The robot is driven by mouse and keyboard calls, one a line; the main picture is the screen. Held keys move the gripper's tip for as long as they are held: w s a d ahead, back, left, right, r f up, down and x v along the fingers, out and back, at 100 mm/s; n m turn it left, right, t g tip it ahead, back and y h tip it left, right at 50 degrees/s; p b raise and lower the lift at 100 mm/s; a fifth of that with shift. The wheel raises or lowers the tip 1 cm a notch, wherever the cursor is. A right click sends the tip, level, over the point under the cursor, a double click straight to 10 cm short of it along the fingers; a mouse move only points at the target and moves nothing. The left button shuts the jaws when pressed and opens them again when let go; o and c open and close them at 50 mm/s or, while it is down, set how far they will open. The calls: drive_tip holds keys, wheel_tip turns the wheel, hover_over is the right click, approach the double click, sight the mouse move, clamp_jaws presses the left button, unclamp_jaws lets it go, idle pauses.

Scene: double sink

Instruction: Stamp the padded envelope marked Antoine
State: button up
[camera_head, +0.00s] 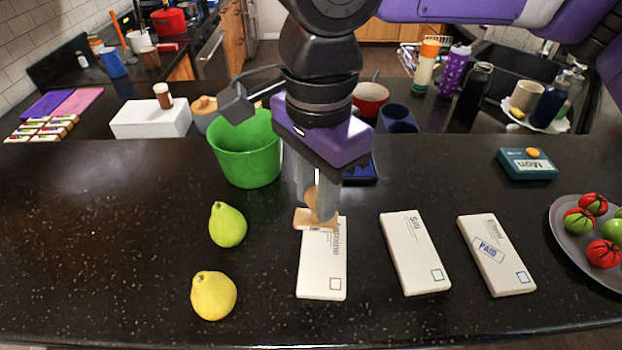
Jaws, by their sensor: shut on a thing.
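Three white padded envelopes lie on the dark counter. The left envelope (322,271) carries a name partly hidden by my gripper, its visible letters fitting Antoine, and an empty red square at its near right corner. The middle one (413,257), marked "Sifi", has an empty green square. The right one (493,262) bears a blue "PAID" mark and a blue square; its name is hard to read. My gripper (316,199) points down, shut on a wooden stamp (317,215) over the far end of the left envelope. I cannot tell whether the stamp touches it.
A green bowl (246,160) stands behind left; a green pear (228,225) and a yellow pear (213,296) lie left of the envelopes. A blue ink pad (361,172) sits behind my gripper. A teal box (527,165) and a plate (565,225) of tomatoes are right.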

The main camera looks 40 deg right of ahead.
sight(315, 219)
drive_tip(key=shift+a+n, duration=0.15)
drive_tip(key=shift+n, duration=0.45)
drive_tip(key=shift+a+f, duration=0.1)
drive_tip(key=shift+f, duration=0.15)
drive_tip(key=shift+f+b, duration=1.4)
drive_tip(key=shift+f, duration=1.4)
drive_tip(key=shift+s+f+b, duration=0.1)
drive_tip(key=shift+f+b, duration=0.5)
drive_tip(key=shift+b, duration=0.6)
idle(0.4)
idle(0.5)
drive_tip(key=shift+r+p, duration=1.45)
drive_tip(key=shift+r, duration=2.15)
drive_tip(key=shift+f, duration=0.1)
